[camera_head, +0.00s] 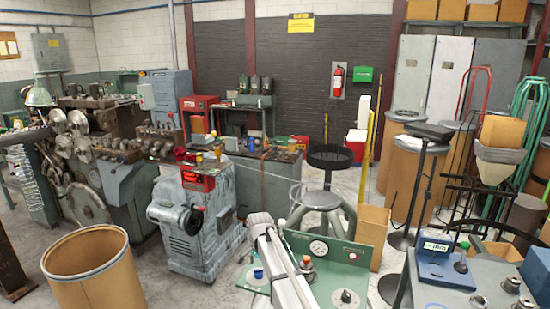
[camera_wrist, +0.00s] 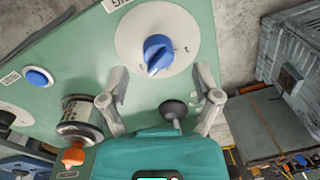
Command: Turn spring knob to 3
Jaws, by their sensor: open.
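A blue knob (camera_wrist: 158,52) sits on a round white dial (camera_wrist: 190,40) on a green panel (camera_wrist: 75,55) in the wrist view. Its white pointer faces down and slightly left in the picture; the dial marks are too small to read. My gripper (camera_wrist: 162,98) is open, its two pale fingers spread to the left and right below the dial. The fingers appear apart from the blue knob. A dark round knob on a stem (camera_wrist: 174,110) shows between the fingers. In the head view the green panel (camera_head: 360,258) stands at bottom centre, partly hidden by my arm.
A blue button (camera_wrist: 38,76) and an orange knob (camera_wrist: 73,155) lie left of my gripper. A grey machine (camera_wrist: 292,65) stands at the right. In the head view, a stool (camera_head: 321,200) and cardboard box (camera_head: 370,232) stand behind the panel.

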